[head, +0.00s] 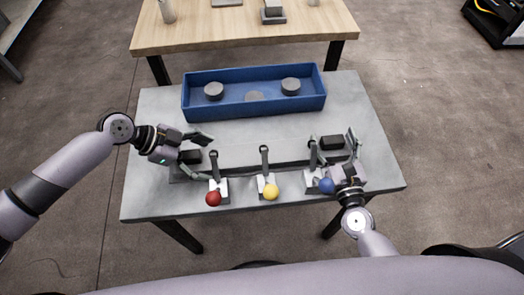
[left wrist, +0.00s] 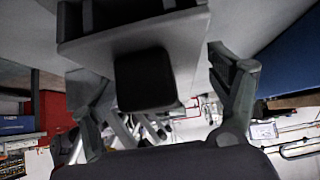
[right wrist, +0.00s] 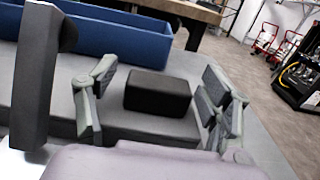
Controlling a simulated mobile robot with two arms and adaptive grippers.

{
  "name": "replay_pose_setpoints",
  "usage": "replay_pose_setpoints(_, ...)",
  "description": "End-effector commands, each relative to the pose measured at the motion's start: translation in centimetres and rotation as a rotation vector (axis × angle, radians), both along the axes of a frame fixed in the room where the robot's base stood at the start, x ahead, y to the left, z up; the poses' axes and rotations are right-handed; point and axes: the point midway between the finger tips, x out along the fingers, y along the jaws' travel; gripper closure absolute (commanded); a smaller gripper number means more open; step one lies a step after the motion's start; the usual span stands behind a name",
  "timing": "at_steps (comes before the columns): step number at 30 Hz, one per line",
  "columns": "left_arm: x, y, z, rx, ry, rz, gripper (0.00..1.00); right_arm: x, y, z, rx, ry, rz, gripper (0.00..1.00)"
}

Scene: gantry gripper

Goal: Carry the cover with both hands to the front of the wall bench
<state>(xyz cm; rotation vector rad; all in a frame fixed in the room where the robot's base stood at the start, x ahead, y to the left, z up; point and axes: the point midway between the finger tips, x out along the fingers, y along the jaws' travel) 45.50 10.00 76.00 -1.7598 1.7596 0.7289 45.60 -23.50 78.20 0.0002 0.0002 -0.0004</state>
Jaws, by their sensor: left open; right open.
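The cover (head: 240,153) is a long grey slab lying on the grey table, with a black block at each end. My left gripper (head: 196,156) is open, its fingers on either side of the left black block (head: 189,157); that block also shows between the fingers in the left wrist view (left wrist: 145,80). My right gripper (head: 333,141) is open around the right black block (head: 332,143), which sits between the spread fingers in the right wrist view (right wrist: 158,92). Gaps show beside the block there. A wooden bench (head: 240,32) stands beyond the table.
Clamps with red (head: 213,199), yellow (head: 271,192) and blue (head: 326,186) knobs stand along the cover's near edge. A blue tray (head: 256,112) with grey round pieces lies behind the cover. The grey table (head: 148,118) is bare at its left back corner.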

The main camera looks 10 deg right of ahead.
Motion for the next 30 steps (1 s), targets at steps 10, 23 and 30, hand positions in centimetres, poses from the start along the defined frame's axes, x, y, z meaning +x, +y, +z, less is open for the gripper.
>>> replay_pose_setpoints(10,0.0,0.03,0.03,0.0,0.0,0.0,0.32,-0.04,0.01,-0.01,0.0,0.0,0.0,0.41)
replay_pose_setpoints(23,0.01,0.04,0.03,0.0,0.0,0.0,0.61,-0.05,0.01,-0.01,0.0,0.0,0.0,0.69)
replay_pose_setpoints(30,0.01,0.05,0.04,0.0,0.001,0.001,0.77,-0.06,0.01,-0.01,0.0,0.0,0.001,0.85)
